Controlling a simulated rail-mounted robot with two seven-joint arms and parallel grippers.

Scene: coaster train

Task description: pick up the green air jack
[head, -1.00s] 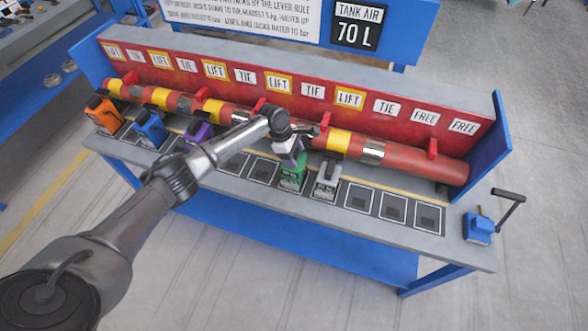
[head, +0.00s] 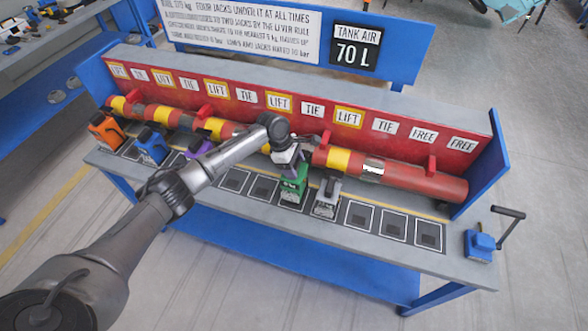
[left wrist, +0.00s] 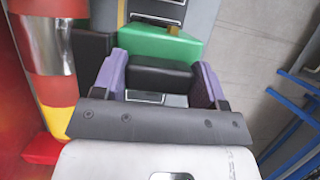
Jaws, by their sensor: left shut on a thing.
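The green air jack (head: 293,188) stands on the bench pads, left of a light grey jack (head: 325,200), in front of the red and yellow pipe. My left gripper (head: 289,168) reaches down onto its upper part from above. In the left wrist view, the purple finger pads (left wrist: 160,86) lie on both sides of the jack's dark block, with the green body (left wrist: 160,44) just beyond. The gripper is shut on the jack. Whether the jack's base is clear of the bench cannot be told. My right gripper is not in view.
Orange (head: 106,131), blue (head: 151,147) and purple (head: 199,146) jacks stand to the left; my arm partly covers the purple one. The pipe (head: 415,180) runs close behind the jacks. Empty pads (head: 393,224) lie to the right, and a blue cranked device (head: 481,243) at the right end.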

